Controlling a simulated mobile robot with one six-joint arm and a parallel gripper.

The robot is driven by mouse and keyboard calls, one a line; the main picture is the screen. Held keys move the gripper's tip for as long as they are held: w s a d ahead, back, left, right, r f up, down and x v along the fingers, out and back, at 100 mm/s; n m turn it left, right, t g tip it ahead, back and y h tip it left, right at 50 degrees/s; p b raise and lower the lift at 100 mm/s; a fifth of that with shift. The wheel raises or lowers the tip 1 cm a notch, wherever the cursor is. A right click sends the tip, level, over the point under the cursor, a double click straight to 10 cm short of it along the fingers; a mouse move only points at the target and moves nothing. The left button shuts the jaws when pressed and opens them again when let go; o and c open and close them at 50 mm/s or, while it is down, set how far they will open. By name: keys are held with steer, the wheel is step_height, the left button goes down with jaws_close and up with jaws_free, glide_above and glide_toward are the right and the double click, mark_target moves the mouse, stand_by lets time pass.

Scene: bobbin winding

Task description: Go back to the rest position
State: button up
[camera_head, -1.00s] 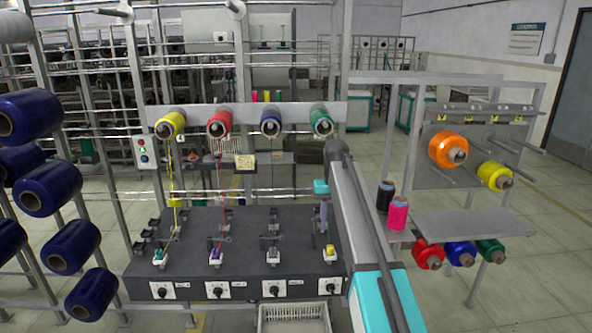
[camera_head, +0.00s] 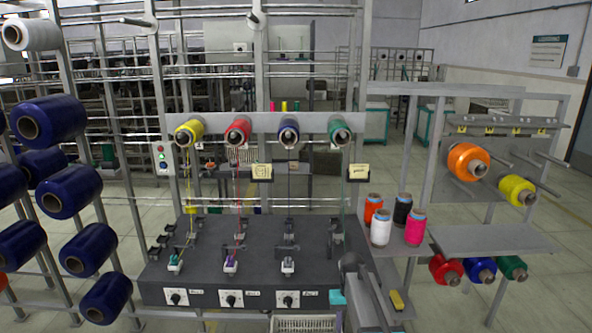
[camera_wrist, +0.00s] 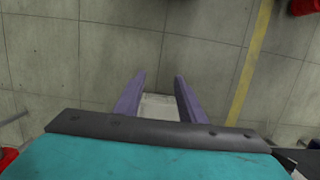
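My gripper (camera_wrist: 159,80) shows in the wrist view as two purple fingers, spread apart with nothing held between them. It points down over the tiled floor; a pale patch lies behind the gap, and I cannot tell what it is. In the head view my arm is folded low at the lower right, in front of the right end of the dark winding machine (camera_head: 205,297). The arm hides the machine's fourth station.
Yellow (camera_head: 189,132), red (camera_head: 238,131), blue (camera_head: 288,132) and green (camera_head: 340,132) spools hang above the machine. Blue cones (camera_head: 47,120) fill the left rack. Loose cones, one white (camera_head: 380,230), stand by the right shelf (camera_head: 490,240). A white basket (camera_head: 303,323) is below.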

steer(key=s+f+g, duration=0.2)
steer(key=s+f, duration=1.6)
steer(key=s, duration=0.2)
steer(key=s+f+b, duration=0.1)
steer(key=s+f, duration=0.3)
steer(key=s, duration=0.6)
steer(key=s+f+g, duration=0.1)
steer(key=s+f, duration=0.3)
steer(key=s, duration=0.7)
steer(key=shift+s+f+g+b, duration=0.15)
steer(key=shift+f+g+b, duration=0.05)
steer(key=shift+g+b, duration=0.15)
steer(key=shift+c, duration=0.6)
